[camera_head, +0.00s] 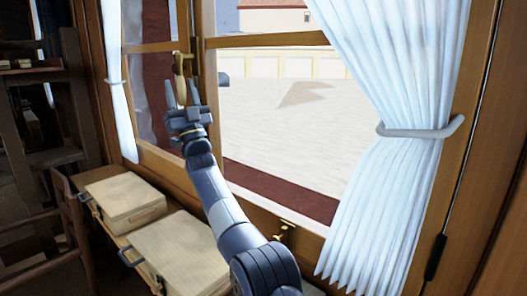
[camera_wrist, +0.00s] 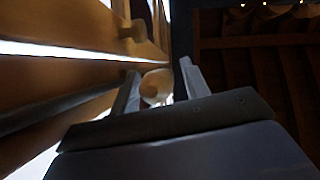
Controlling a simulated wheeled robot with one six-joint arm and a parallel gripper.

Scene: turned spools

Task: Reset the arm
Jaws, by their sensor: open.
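My gripper (camera_head: 181,83) is open at the end of my raised arm, in front of the window frame in the head view. A brass-coloured window handle (camera_head: 179,68) shows between and just above its two fingers. In the wrist view, my gripper (camera_wrist: 158,68) has a finger on each side of a rounded, pale brownish end piece (camera_wrist: 157,86), probably the handle's. The fingers appear apart from it, though contact is hard to judge.
A wooden window frame (camera_head: 265,39) stands close to my arm. A white tied curtain (camera_head: 400,90) hangs at the right. Two pale cases (camera_head: 128,199) (camera_head: 180,255) lie below the window. Dark wooden furniture (camera_head: 55,155) stands at the left.

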